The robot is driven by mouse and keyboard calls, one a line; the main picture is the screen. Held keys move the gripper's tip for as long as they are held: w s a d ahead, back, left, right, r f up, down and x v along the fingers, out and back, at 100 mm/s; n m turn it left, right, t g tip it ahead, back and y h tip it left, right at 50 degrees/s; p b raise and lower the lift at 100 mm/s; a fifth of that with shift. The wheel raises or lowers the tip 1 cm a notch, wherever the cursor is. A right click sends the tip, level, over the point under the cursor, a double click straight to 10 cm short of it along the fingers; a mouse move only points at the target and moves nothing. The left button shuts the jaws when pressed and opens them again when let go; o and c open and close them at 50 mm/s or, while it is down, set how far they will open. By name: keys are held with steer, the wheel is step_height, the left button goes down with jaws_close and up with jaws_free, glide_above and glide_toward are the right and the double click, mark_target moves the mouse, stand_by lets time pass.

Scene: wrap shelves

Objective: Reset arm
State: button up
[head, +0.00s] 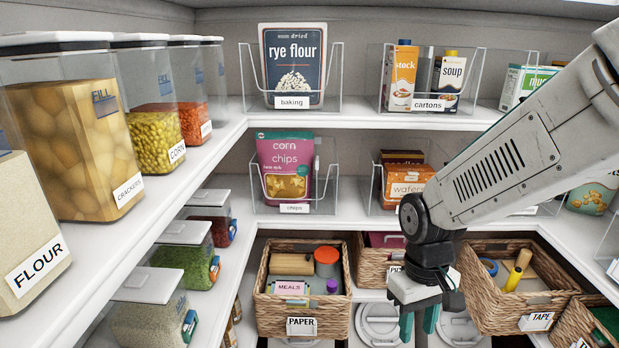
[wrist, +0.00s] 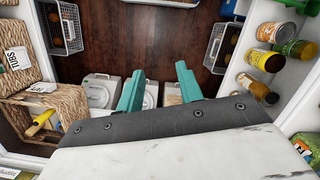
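My gripper (head: 419,322) hangs at the end of my arm, in the lower middle-right of the head view, pointing down in front of the baskets. In the wrist view, the two teal fingers of my gripper (wrist: 157,92) stand well apart with nothing between them. The gripper is open and empty.
The paper basket (head: 262,310) is left of my gripper and the tape basket (head: 480,312) is right. Left shelves hold containers such as the flour container (head: 28,215). In the wrist view, jars (wrist: 262,60) line the right, and dark wooden floor (wrist: 150,45) is clear.

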steer(key=s+d+r+m+t, duration=0.1)
steer(key=s+d+r, duration=0.2)
steer(key=s+r, duration=0.3)
steer(key=s+d+r+m+t, duration=0.2)
steer(key=s+d+r, duration=0.2)
steer(key=r, duration=0.5)
steer(key=shift+s+d+r+m, duration=0.15)
steer(key=shift+s+d+m, duration=0.15)
steer(key=shift+s, duration=0.75)
